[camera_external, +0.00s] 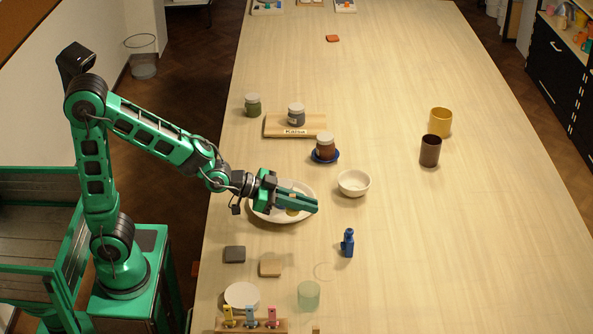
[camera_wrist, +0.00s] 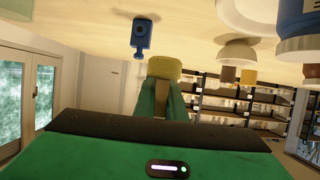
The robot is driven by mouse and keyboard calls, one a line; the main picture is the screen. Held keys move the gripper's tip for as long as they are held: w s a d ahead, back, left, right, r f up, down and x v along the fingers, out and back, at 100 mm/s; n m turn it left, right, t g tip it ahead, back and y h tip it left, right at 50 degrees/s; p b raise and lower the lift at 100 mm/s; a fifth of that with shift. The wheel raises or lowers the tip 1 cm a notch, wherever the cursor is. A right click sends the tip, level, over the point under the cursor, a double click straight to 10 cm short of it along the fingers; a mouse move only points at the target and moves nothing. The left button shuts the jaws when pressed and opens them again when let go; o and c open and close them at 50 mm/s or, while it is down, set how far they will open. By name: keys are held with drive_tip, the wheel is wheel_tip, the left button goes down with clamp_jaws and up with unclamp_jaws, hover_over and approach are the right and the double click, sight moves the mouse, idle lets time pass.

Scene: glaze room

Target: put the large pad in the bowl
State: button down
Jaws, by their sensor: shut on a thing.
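My gripper (camera_external: 312,205) points right across the table and is shut on a yellow, sponge-like pad (camera_wrist: 165,67) at its fingertips. In the external view my fingers hide most of the pad; only a yellowish bit (camera_external: 292,212) shows beside them. My gripper is over the right part of a wide white dish (camera_external: 262,214). The white bowl (camera_external: 353,183) stands to the right of my fingertips, a little farther back, and looks empty. It also shows upside down in the wrist view (camera_wrist: 238,52).
A blue bottle (camera_external: 348,243) stands right of and nearer than my gripper. A brown jar (camera_external: 325,147) on a blue saucer is behind it. A grey pad (camera_external: 235,254) and a tan pad (camera_external: 270,266) lie in front. The table right of the bowl is clear up to two cups (camera_external: 430,150).

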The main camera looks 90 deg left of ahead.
wheel_tip(320, 180, up, 8)
drive_tip(key=r, duration=0.1)
drive_tip(key=w+a+f+n+g+y, duration=0.1)
drive_tip(key=w+a+n+g+y, duration=0.3)
drive_tip(key=a, duration=0.6)
drive_tip(key=w+a+f+n+g+y, duration=0.2)
drive_tip(key=w+a+n+y, duration=0.25)
drive_tip(key=a, duration=0.65)
drive_tip(key=w+a+f+n+g+y, duration=0.1)
drive_tip(key=w+a+n+g+y, duration=0.25)
drive_tip(key=a+n, duration=0.45)
drive_tip(key=shift+w+d+r+n+g+y, duration=0.8)
drive_tip(key=shift+w+d+r+g, duration=0.75)
drive_tip(key=shift+w+d+g, duration=0.6)
hover_over(353, 179)
drive_tip(key=shift+f, duration=6.75)
drive_tip(key=c, duration=1.7)
unclamp_jaws()
drive_tip(key=shift+c, duration=0.2)
